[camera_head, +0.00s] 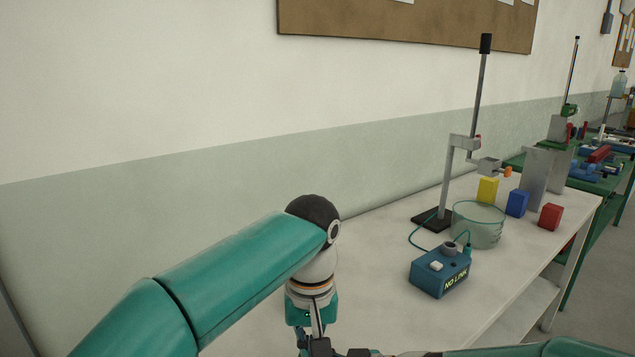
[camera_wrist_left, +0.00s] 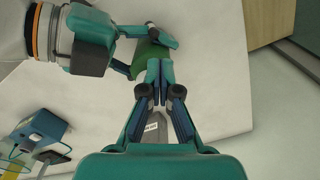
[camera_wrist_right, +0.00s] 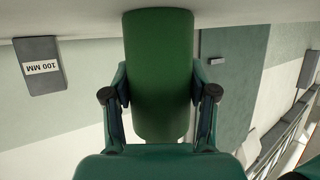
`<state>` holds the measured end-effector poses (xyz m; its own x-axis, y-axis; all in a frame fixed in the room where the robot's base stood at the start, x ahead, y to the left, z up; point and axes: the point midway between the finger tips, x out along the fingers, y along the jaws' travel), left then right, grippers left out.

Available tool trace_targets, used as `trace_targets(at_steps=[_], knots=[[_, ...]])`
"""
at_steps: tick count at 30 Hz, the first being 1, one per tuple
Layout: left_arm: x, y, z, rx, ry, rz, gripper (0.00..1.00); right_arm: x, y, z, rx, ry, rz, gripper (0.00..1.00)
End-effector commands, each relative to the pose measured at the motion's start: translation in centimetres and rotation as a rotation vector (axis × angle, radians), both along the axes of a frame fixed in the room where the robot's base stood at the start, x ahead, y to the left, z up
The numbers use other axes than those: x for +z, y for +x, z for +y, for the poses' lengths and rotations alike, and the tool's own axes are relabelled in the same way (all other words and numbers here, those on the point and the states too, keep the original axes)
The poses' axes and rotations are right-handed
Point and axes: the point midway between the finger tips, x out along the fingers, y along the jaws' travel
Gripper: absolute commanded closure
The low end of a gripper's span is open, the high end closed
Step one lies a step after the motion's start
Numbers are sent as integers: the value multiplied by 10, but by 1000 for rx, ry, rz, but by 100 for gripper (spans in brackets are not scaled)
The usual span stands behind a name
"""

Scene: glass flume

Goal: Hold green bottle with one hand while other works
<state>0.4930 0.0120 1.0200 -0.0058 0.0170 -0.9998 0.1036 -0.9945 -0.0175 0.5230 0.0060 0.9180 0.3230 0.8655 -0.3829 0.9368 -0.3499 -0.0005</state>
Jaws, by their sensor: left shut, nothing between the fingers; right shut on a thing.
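The green bottle (camera_wrist_right: 160,60) shows in the right wrist view as a plain dark green body with rounded edges, between the fingers of my right gripper (camera_wrist_right: 160,97). My right gripper is shut on it. In the left wrist view part of the bottle (camera_wrist_left: 152,60) shows between the right gripper's fingers, just beyond my left gripper's tips. My left gripper (camera_wrist_left: 158,68) is shut and empty. In the head view my left gripper (camera_head: 318,342) is at the bottom edge, mostly cut off, and the bottle cannot be made out there.
A grey block labelled "100 MM" (camera_wrist_right: 40,65) is near; it also shows in the left wrist view (camera_wrist_left: 150,127). On the white table (camera_head: 375,257) are a blue "NO LINK" box (camera_head: 440,272), a glass beaker (camera_head: 478,230), a stand (camera_head: 434,218) and coloured blocks. Bare table lies left of the box.

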Motion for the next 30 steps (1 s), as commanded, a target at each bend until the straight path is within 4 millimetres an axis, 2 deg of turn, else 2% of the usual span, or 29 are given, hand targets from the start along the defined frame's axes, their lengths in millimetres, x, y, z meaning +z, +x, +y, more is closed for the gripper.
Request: trace_targets(at_steps=[30], knots=[[0,5,-22,2,-1,-8,100,-1,-3,1,9,-1,0,83]])
